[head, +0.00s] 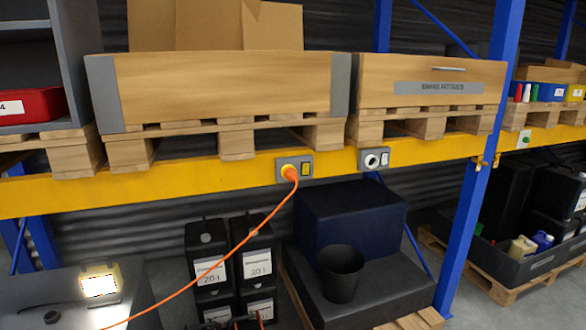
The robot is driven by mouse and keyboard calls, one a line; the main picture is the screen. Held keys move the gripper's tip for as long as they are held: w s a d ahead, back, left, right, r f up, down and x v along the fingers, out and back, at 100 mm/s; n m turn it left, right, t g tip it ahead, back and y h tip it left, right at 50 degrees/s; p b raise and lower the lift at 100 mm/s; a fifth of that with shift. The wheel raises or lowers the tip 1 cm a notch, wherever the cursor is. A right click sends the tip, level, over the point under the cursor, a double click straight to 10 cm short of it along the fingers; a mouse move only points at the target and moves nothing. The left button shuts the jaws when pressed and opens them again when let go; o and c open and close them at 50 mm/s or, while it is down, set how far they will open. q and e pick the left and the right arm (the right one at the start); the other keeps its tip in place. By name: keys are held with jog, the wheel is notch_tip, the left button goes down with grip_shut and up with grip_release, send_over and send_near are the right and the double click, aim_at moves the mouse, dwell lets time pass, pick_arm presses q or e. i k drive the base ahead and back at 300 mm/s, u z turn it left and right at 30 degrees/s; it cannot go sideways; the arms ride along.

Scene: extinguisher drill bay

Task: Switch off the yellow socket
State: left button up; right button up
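The yellow socket (286,169) is on a grey plate fixed to the yellow shelf beam (200,180). An orange plug (291,175) sits in it and hides part of its face. An orange cable (240,235) runs from the plug down to the lower left. A lit work lamp (100,284) stands at the lower left. Neither of my grippers is in view.
A white socket (371,160) with a pale switch (385,159) is on the beam to the right. Pallets with wooden crates (220,85) rest above the beam. Below are black canisters (208,268) and a dark bucket (340,275). A blue post (470,200) stands right. The space before the sockets is clear except for the cable.

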aim_at(305, 167)
jog(key=z, duration=0.3)
jog(key=i, duration=1.05)
jog(key=u, duration=0.4)
